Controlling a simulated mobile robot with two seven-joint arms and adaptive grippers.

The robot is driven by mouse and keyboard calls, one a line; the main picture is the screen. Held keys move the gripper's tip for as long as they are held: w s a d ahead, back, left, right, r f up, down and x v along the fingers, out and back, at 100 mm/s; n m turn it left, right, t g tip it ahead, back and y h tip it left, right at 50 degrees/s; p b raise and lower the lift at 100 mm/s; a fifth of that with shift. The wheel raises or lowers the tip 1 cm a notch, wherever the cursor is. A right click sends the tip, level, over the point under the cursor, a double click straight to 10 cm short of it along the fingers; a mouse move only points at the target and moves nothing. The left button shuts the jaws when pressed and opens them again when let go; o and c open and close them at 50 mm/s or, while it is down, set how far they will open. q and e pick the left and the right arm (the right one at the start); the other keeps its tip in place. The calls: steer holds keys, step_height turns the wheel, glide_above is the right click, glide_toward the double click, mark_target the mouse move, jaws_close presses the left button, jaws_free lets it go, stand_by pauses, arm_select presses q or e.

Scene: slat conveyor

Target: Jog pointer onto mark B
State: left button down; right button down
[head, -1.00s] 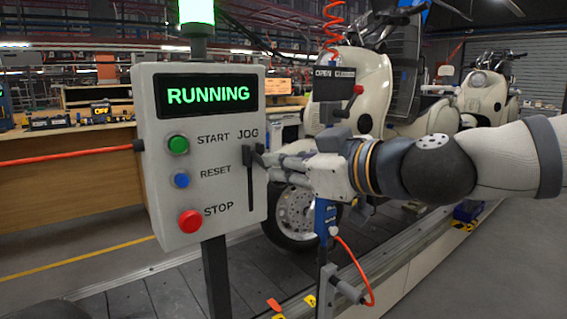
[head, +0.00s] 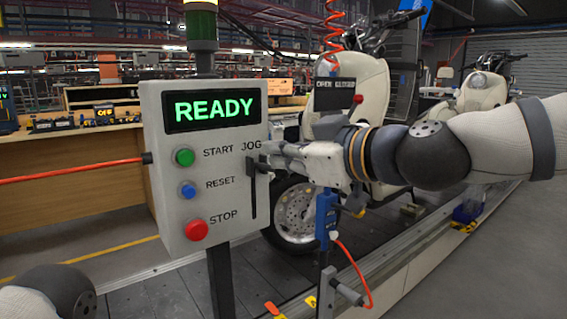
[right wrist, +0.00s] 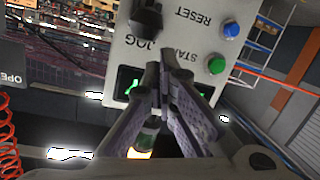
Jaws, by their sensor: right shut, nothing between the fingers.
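The grey control box (head: 225,150) stands on a post at centre left, its display (head: 213,108) reading READY in green. The JOG slot and its dark lever (head: 250,172) are on its right side. The lever knob also shows in the right wrist view (right wrist: 146,16). My right gripper (head: 271,148) is shut and empty beside the box's right edge; its closed fingertips (right wrist: 161,78) appear apart from the knob. An orange pointer-like tag (head: 272,308) lies low at the conveyor edge, left of a yellow label (head: 311,302) whose letter I cannot read. My left gripper is out of view.
START (head: 184,157), RESET (head: 187,190) and red STOP (head: 195,230) buttons line the box's left side. A cream scooter (head: 352,95) stands on the slat conveyor (head: 165,293) behind the box. A blue tool (head: 327,215) with a red hose hangs below my right arm.

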steer(key=s+d+f, duration=0.2)
steer(key=s+d, duration=0.4)
steer(key=s, duration=0.1)
steer(key=shift+f+p, duration=0.3)
stand_by(0.3)
